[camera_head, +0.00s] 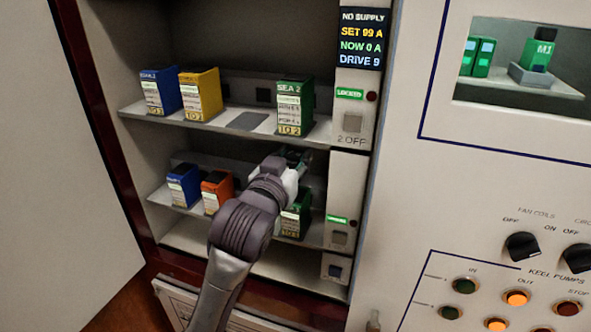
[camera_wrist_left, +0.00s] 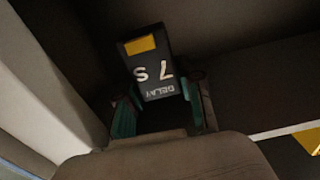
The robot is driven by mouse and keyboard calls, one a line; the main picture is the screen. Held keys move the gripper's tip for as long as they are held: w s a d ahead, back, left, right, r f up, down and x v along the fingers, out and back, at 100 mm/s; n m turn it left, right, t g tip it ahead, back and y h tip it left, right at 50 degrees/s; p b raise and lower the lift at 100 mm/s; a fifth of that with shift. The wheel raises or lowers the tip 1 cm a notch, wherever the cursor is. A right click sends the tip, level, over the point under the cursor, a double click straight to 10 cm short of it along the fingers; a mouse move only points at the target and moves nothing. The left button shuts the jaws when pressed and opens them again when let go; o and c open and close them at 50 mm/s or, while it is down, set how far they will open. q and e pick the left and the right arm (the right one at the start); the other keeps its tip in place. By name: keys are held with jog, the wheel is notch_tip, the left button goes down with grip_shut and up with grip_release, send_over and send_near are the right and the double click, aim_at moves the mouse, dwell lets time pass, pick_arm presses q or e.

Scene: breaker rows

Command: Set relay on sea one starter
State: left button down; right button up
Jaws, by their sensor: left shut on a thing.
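My left gripper (camera_head: 297,160) reaches into the cabinet at the lower shelf. In the left wrist view it is shut on a black block (camera_wrist_left: 150,65) with a yellow patch, marked "DELAY 7 S" and seen upside down, between teal-edged fingers. A green starter (camera_head: 296,218) stands on the lower shelf just below the gripper; the gripper hides its upper part and name. Whether the black block touches it, I cannot tell. Another green starter, labelled SEA 2 (camera_head: 294,108), stands on the upper shelf. My right gripper is not in view.
Blue (camera_head: 161,92) and yellow (camera_head: 201,94) units stand on the upper shelf; blue (camera_head: 183,186) and orange (camera_head: 216,190) ones stand on the lower. A display (camera_head: 361,38) reads "NO SUPPLY, SET 99 A, NOW 0 A, DRIVE 9". The cabinet's right post (camera_head: 346,190) is close beside the gripper.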

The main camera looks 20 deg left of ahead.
pick_arm(q)
notch_tip(320, 180, down, 4)
jog(key=shift+w+d+r+p, duration=0.1)
jog(key=shift+r+p, duration=0.15)
jog(key=shift+p, duration=0.2)
jog(key=shift+w+d+f, duration=0.1)
jog(key=shift+f, duration=0.15)
jog(key=shift+f, duration=0.1)
jog(key=c, duration=0.7)
grip_release()
jog(key=shift+c, duration=0.2)
